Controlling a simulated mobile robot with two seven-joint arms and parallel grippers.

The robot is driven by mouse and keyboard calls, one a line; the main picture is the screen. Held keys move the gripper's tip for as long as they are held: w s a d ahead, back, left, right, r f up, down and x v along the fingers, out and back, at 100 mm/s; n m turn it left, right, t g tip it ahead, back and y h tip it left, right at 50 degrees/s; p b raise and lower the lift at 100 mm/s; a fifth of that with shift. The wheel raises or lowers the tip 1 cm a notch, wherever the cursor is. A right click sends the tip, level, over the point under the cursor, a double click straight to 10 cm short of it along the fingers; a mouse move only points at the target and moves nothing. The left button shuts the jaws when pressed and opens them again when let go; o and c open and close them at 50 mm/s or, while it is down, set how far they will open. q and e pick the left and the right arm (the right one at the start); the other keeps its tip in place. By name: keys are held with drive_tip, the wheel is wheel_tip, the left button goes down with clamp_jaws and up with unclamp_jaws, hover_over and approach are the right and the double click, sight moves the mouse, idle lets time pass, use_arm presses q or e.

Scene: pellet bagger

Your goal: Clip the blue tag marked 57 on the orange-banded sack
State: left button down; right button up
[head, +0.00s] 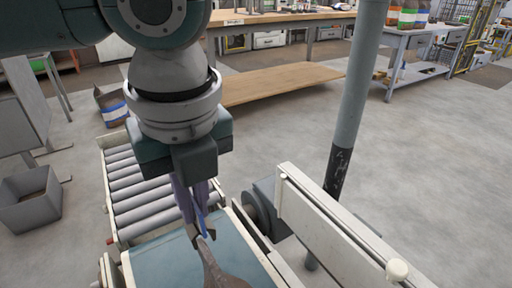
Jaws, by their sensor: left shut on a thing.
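My left gripper (201,236) comes down from the top left and hangs over the blue-grey belt (160,262). It is shut on a thin blue piece, seen edge-on, which looks like the blue tag (203,222); no number can be read. Just below the fingertips is the narrow top of a grey-brown shape (220,275), perhaps a sack's gathered neck. It runs off the bottom edge, and no orange band shows on it. I cannot tell whether the fingertips touch it. My right gripper is not in view.
A roller conveyor (143,190) lies behind the belt. A pale guard rail (330,235) and a grey post (352,100) stand to the right. A blue-banded sack (112,106) is beyond the rollers. A grey bin (30,200) sits at left. Open floor lies at right.

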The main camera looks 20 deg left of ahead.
sight(199, 229)
use_arm(q)
wheel_tip(199, 229, down, 2)
drive_tip(key=shift+f+b, duration=0.1)
drive_tip(key=shift+b, duration=1)
drive_tip(key=shift+f, duration=1.35)
drive_tip(key=shift+a+f+p, duration=0.1)
drive_tip(key=shift+f+p, duration=0.15)
drive_tip(key=shift+p, duration=0.1)
drive_tip(key=shift+f, duration=0.25)
drive_tip(key=c, duration=1.2)
unclamp_jaws()
drive_tip(key=shift+c, duration=0.2)
drive_tip(key=shift+o, duration=0.7)
drive_tip(key=shift+r, duration=0.1)
drive_tip(key=shift+o, duration=0.7)
drive_tip(key=shift+r, duration=0.35)
drive_tip(key=shift+o, duration=0.2)
drive_tip(key=r+p, duration=0.1)
drive_tip(key=r, duration=0.2)
drive_tip(key=r+p, duration=0.1)
drive_tip(key=r, duration=0.2)
drive_tip(key=d+r+p, duration=0.1)
drive_tip(key=r, duration=0.2)
drive_tip(key=shift+s+r, duration=0.25)
drive_tip(key=shift+r, duration=0.05)
